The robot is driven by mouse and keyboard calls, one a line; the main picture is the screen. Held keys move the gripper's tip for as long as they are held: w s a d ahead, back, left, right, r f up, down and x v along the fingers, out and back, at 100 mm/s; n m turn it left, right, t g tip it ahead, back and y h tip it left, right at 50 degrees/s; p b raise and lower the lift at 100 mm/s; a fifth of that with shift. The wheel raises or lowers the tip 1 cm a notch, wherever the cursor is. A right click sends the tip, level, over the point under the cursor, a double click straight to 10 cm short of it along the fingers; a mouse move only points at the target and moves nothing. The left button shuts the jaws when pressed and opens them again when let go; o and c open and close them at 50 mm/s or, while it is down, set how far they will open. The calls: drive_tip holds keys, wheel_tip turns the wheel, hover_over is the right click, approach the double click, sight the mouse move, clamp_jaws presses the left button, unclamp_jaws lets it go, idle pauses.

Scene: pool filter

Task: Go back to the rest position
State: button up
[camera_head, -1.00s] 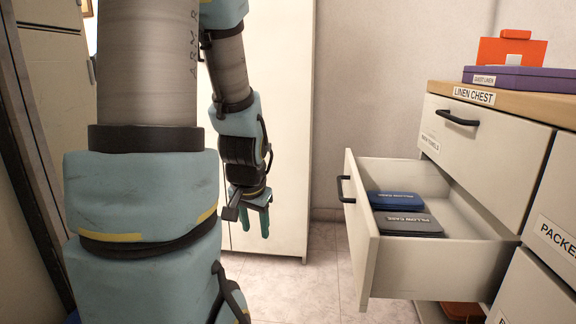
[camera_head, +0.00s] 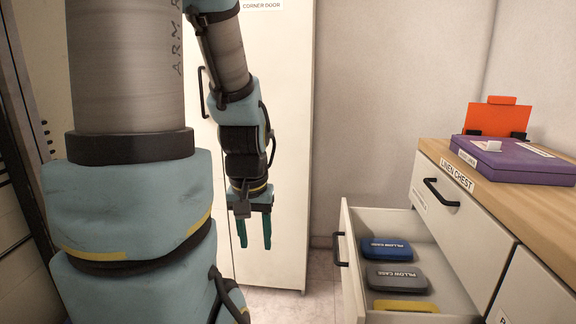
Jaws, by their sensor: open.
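My gripper (camera_head: 254,232) hangs pointing down in front of the white corner door cabinet (camera_head: 285,150). Its two green fingers are apart and nothing is between them. It is left of the pulled-out drawer (camera_head: 352,270) and does not appear to touch anything.
The open drawer of the linen chest (camera_head: 470,205) holds a blue pillow case pack (camera_head: 388,248), a grey pack (camera_head: 396,278) and a yellow pack (camera_head: 405,306). A purple box (camera_head: 520,165) and an orange item (camera_head: 497,117) are on top. Floor shows between cabinet and drawer.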

wheel_tip(320, 180, up, 16)
drive_tip(key=p, duration=1.4)
drive_tip(key=shift+r, duration=0.2)
